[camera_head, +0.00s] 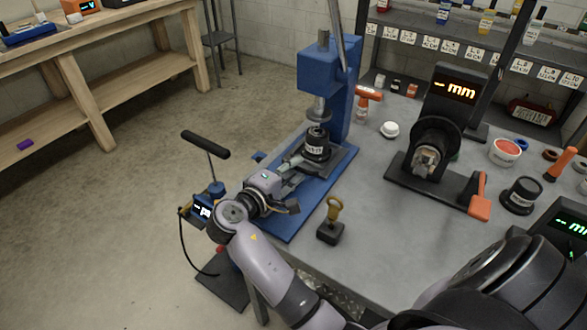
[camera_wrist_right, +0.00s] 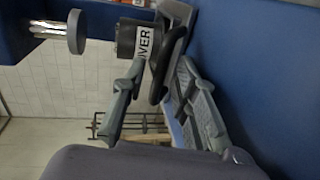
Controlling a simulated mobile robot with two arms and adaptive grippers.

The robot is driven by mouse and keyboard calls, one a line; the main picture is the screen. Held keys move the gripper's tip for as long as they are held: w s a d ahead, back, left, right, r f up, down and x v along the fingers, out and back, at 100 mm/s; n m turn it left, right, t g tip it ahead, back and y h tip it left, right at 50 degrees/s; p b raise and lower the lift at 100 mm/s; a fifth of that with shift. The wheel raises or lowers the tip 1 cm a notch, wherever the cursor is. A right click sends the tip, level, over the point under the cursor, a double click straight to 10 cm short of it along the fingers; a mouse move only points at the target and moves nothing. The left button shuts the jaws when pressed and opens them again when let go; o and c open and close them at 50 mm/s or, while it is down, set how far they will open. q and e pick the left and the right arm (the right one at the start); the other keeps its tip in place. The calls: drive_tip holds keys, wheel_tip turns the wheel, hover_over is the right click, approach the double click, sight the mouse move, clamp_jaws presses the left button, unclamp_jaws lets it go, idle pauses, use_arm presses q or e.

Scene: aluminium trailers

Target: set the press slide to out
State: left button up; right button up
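The blue press (camera_head: 343,95) stands on a blue base plate at the left edge of the grey table. Its ram (camera_head: 318,112) hangs above a black cylinder with a white label (camera_head: 316,145), which sits on the press bed. My right gripper (camera_head: 290,180) is low over the base plate, in front of the cylinder. Its fingers (camera_wrist_right: 158,95) are apart, with the black part between their tips; contact is unclear. The slide itself is largely hidden. My left gripper is not in view.
A small black block with a yellow handle (camera_head: 331,219) stands close to my right wrist. A black gauge with an "mm" display (camera_head: 440,100) is further right. A black T-handle (camera_head: 205,144) rises left of the table. Shelves (camera_head: 480,50) stand behind.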

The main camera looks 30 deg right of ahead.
clamp_jaws()
idle(0.6)
